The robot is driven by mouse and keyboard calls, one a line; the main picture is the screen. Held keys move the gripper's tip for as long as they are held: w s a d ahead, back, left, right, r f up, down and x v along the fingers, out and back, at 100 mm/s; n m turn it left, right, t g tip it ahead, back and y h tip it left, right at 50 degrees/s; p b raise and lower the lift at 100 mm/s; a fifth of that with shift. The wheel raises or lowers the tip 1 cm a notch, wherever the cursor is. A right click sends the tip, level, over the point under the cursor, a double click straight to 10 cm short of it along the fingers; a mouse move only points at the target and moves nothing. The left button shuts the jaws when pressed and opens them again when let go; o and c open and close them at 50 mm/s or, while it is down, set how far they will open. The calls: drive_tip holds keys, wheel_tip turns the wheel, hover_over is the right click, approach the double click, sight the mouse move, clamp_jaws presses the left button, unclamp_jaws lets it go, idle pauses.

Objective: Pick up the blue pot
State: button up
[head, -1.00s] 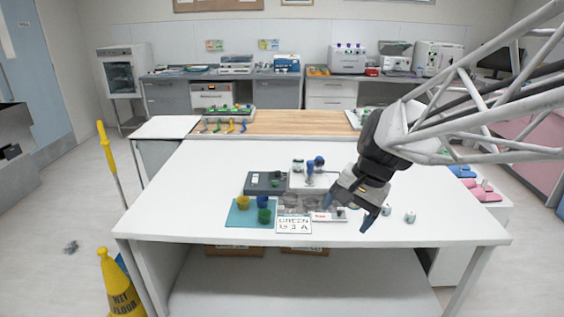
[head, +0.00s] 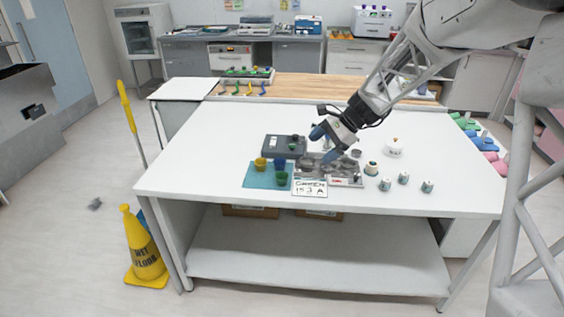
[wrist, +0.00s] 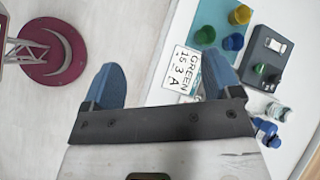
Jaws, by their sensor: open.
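The blue pot (head: 279,163) stands on a teal mat (head: 250,181), between a yellow pot (head: 260,163) and a green pot (head: 282,178). In the wrist view the blue pot (wrist: 233,42) is at the upper right, beyond the right finger. My gripper (head: 325,145) is open and empty, above the table to the right of the mat.
A sign reading GREEN 15 3 A (head: 310,188) lies beside the mat. A dark grey box (head: 284,147) is behind the pots. A grey tray (head: 345,175) and several small jars are to the right. The table's left side is clear.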

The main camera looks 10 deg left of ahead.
drive_tip(key=w+a+f+m+y, duration=0.2)
drive_tip(key=w+a+f+m, duration=0.15)
drive_tip(key=w+f, duration=0.6)
drive_tip(key=m+y, duration=0.3)
drive_tip(key=m, duration=0.2)
approach(279, 162)
drive_tip(key=s+a, duration=0.1)
drive_tip(key=s, duration=0.1)
drive_tip(key=shift+s+a+n, duration=0.25)
drive_tip(key=shift+s+a, duration=0.1)
drive_tip(key=shift+a, duration=0.05)
drive_tip(key=shift+x, duration=1.2)
drive_tip(key=shift+a+r, duration=0.1)
drive_tip(key=shift+w+x, duration=0.2)
drive_tip(key=shift+x, duration=2.4)
drive_tip(key=shift+r, duration=0.15)
